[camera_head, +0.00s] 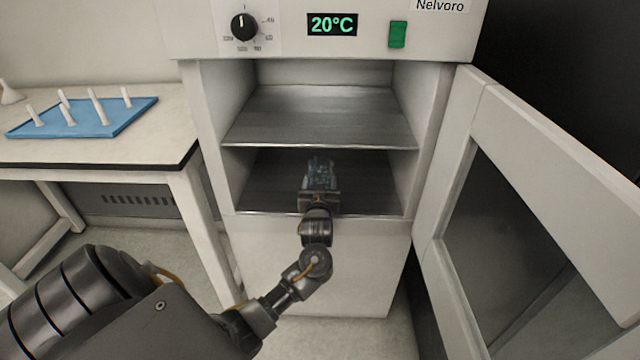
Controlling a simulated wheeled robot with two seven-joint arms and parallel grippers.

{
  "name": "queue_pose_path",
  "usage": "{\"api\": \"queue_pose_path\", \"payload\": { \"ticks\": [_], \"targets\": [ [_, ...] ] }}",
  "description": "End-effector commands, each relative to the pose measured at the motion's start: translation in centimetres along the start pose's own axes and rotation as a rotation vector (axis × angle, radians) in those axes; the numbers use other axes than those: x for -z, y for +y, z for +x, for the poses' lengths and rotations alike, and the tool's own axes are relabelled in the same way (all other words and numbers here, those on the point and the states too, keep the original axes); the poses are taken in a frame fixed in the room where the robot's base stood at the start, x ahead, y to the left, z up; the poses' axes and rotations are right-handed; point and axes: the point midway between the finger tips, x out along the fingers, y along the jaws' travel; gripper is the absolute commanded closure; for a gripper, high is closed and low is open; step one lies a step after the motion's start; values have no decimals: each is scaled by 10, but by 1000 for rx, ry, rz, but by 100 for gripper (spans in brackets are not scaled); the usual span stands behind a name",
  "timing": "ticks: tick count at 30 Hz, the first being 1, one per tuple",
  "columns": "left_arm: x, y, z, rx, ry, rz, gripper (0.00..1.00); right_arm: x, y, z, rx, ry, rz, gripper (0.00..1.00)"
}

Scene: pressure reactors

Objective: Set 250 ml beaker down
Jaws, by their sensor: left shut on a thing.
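My left gripper (320,187) reaches through the front opening of the oven into its lower compartment. It is shut on a clear glass beaker (320,166), which shows only in small part beyond the gripper. The beaker is over the lower shelf (370,185); whether its base touches the shelf is hidden. My right gripper is not in view.
The oven (318,265) has its door (565,160) swung open to the right. An upper shelf (320,118) lies above the gripper and is empty. A bench (90,150) at left holds a blue peg tray (85,120). The lower shelf is bare on both sides.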

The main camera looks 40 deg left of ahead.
Motion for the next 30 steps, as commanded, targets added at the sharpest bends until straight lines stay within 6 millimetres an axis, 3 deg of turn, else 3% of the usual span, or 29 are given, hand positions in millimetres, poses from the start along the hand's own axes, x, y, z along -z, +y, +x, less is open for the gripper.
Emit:
{"api": "queue_pose_path", "payload": {
  "ticks": [6, 7, 11, 23, 30],
  "targets": [
    [-6, 0, 0, 1, 1, 0, 65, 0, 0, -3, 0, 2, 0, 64],
    [-6, 0, 0, 0, 1, 0, 37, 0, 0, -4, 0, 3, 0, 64],
    [-5, 0, 0, 0, 0, 0, 20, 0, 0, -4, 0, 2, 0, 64],
    [2, 0, -1, -1, 0, 0, 19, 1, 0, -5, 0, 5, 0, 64],
    [0, 1, -49, -2, -4, -3, 19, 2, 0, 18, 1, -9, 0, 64]
  ]
}}
